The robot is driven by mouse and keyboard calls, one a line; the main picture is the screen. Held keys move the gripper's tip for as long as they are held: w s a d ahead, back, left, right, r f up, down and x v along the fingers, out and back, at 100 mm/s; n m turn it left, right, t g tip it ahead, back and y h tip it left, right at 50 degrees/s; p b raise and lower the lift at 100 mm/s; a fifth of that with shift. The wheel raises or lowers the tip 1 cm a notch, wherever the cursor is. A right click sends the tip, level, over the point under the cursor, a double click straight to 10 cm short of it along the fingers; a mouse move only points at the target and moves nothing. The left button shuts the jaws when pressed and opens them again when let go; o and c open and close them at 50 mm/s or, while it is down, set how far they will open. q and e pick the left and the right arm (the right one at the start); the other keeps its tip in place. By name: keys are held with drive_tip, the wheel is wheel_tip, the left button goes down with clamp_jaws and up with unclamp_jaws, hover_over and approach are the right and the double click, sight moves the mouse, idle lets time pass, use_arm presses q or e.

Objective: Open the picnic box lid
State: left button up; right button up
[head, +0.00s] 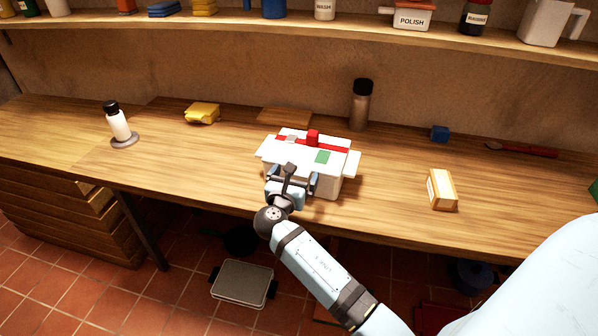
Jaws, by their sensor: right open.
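The picnic box (345,186) is white and stands near the front edge of the wooden counter, at the middle of the head view. Its white lid (342,146) lies shut on top, with a red band, a red block (312,137) and a green patch. My right gripper (291,181) is open at the front left side of the box, below the lid's front edge. It hides part of the box's front. I cannot tell whether it touches the box. My left gripper is not in view.
A brown bottle with a black cap (360,106) and a wooden board (284,116) are behind the box. A loaded shelf (270,31) runs above.

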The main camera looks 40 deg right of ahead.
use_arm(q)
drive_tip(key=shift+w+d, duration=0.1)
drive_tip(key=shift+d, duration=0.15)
use_arm(e)
drive_tip(key=shift+w+d, duration=0.1)
drive_tip(key=shift+d, duration=0.05)
